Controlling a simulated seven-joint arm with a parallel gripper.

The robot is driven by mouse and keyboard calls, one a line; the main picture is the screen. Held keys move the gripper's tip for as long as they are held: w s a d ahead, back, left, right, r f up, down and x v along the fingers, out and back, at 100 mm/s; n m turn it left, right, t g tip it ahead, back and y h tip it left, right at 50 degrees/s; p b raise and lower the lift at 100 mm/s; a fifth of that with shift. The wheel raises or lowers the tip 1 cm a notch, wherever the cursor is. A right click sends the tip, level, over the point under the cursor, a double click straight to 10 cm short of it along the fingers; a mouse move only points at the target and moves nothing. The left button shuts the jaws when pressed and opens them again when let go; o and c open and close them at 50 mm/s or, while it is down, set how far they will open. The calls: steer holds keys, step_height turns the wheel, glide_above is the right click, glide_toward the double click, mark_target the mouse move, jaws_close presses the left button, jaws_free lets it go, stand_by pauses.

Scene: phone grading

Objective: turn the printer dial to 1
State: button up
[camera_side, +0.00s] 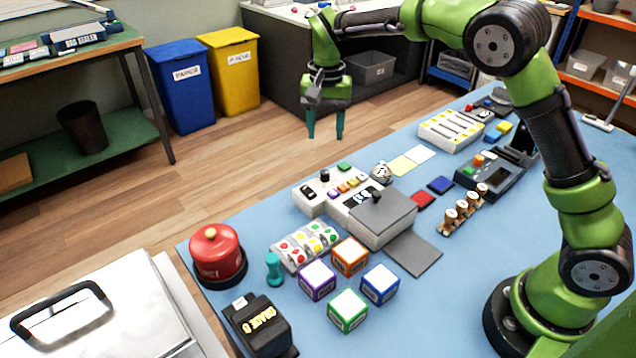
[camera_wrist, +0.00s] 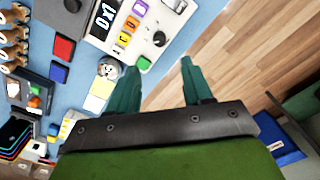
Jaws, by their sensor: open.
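The printer (camera_side: 395,235) is a pale box with a grey top, standing on the blue table. A black dial (camera_side: 325,176) stands upright on its far panel, near a row of coloured buttons (camera_side: 345,187). In the wrist view the dial (camera_wrist: 159,39) lies just beyond my fingertips, beside a green button (camera_wrist: 144,62). A display (camera_wrist: 103,20) reads something like "0x1". The dial's setting is too small to read. My gripper (camera_side: 325,132) is open and empty, with teal fingers pointing down, above and apart from the printer. It also shows in the wrist view (camera_wrist: 160,66).
Several coloured cubes (camera_side: 351,252), a red round button (camera_side: 216,252) and a black device (camera_side: 262,325) stand on the near side of the table. A silver bell (camera_side: 381,172) and notes (camera_side: 403,166) lie beside the printer. The air around my gripper is clear.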

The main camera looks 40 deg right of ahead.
step_height(320, 180, up, 6)
steer(key=shift+r, duration=0.1)
stand_by(0.4)
steer(key=s+d+r+n+t+y, duration=0.1)
steer(key=s+n+t, duration=0.3)
steer(key=s, duration=2.2)
steer(key=r+t+y, duration=0.1)
steer(key=t, duration=0.2)
steer(key=shift+s+d+r+n, duration=0.2)
steer(key=shift+s+d+n, duration=0.1)
steer(key=shift+n, duration=0.1)
